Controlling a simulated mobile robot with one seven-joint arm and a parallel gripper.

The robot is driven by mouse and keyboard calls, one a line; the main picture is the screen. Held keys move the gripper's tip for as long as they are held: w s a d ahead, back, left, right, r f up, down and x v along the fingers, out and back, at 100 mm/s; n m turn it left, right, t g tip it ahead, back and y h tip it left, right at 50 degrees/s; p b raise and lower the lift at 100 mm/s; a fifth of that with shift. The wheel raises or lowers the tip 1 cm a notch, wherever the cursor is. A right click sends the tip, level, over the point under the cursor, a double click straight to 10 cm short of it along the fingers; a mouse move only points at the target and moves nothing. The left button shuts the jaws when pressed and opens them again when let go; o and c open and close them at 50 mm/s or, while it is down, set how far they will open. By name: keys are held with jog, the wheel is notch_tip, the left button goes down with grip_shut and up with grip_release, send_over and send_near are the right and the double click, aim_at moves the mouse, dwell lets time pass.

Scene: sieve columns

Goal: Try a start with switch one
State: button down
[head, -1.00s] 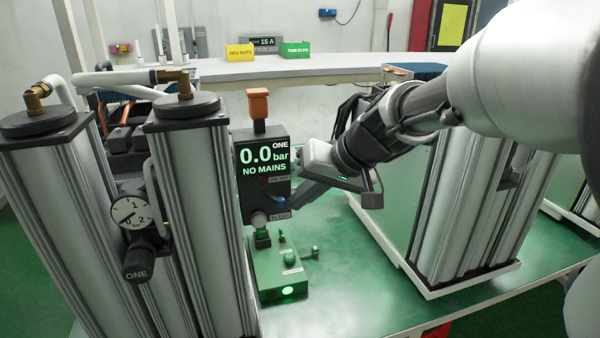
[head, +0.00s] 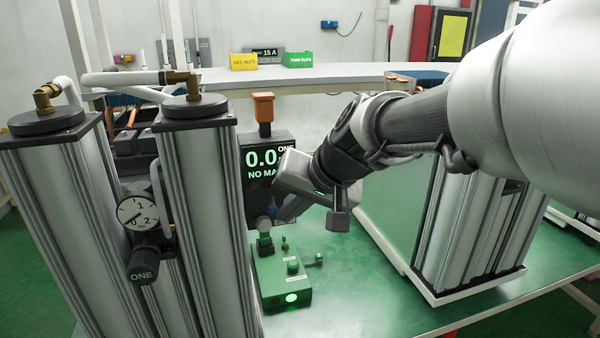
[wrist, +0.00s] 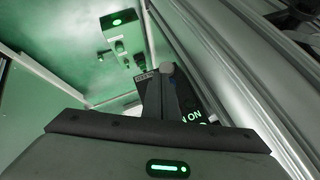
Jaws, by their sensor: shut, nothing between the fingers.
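A green box (head: 275,274) with small knobs and a lit green lamp stands below the switch box. Grey columns (head: 195,220) with a gauge (head: 137,213) marked ONE, needle near 0, stand close on the left. More columns (head: 470,220) stand right. Green tabletop (head: 370,290) is clear between.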

jog(key=shift+s+a, duration=0.15)
jog(key=shift+a, duration=0.2)
jog(key=shift+w+d, duration=0.4)
jog(key=shift+w, duration=0.35)
